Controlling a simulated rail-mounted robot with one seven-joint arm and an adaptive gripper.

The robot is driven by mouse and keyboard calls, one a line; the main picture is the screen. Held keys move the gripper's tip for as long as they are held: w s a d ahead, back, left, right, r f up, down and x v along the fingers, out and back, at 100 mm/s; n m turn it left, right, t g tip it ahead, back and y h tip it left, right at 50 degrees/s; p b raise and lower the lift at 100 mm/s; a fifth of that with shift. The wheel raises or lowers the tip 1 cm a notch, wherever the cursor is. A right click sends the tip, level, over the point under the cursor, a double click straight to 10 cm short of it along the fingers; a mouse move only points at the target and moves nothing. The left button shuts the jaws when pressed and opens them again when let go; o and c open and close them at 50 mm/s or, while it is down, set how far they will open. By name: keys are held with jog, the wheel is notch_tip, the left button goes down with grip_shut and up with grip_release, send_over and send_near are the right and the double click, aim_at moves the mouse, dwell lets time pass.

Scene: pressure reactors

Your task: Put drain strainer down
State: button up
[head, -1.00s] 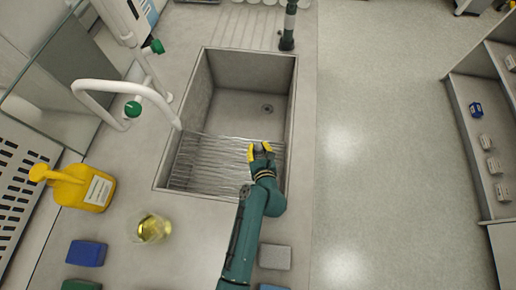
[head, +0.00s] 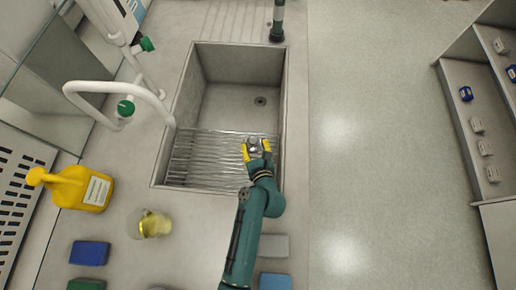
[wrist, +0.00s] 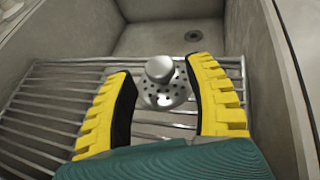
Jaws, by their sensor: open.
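The drain strainer (wrist: 163,84) is a round metal disc with holes and a raised knob. In the wrist view it sits on the metal rack between my fingers, with a gap on both sides. My gripper (head: 257,148) is open, its yellow fingers (wrist: 165,100) spread around the strainer without closing on it. The rack (wrist: 55,95) of thin bars spans the near part of the sink (head: 225,100). The sink's drain hole (head: 260,101) lies uncovered at the far part of the basin floor. In the head view the strainer (head: 254,141) is small and partly hidden by the fingers.
A white tap (head: 120,88) with green knobs stands left of the sink. A yellow bottle (head: 85,190) and a glass with yellow liquid (head: 150,223) stand on the counter at left. Blue and grey sponge-like blocks (head: 89,253) lie near the front. The far basin is empty.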

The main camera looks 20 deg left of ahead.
jog(key=p+v, duration=0.1)
jog(key=v, duration=0.8)
jog(key=shift+p, duration=0.35)
jog(key=w+d+r+n+t+h, duration=0.1)
jog(key=w+d+r+n+t, duration=0.15)
jog(key=r+n, duration=0.5)
jog(key=w+d+r+n+t, duration=0.15)
jog(key=w+r+n, duration=0.25)
jog(key=r, duration=0.7)
jog(key=w+d+r+n+t+h, duration=0.1)
jog(key=w+d+r+n, duration=0.3)
jog(key=r, duration=0.6)
jog(key=s+d+r+n+t+h, duration=0.2)
jog(key=s+r+n, duration=0.1)
jog(key=r, duration=0.5)
jog(key=s+d+r+n+t+h, duration=0.2)
jog(key=s+d+r+n, duration=0.1)
jog(key=r+n, duration=0.3)
jog(key=s+d+r+n+t+h, duration=0.2)
jog(key=s+r+n, duration=0.2)
jog(key=r, duration=0.6)
jog(key=shift+s+d, duration=0.25)
jog(key=shift+s, duration=0.05)
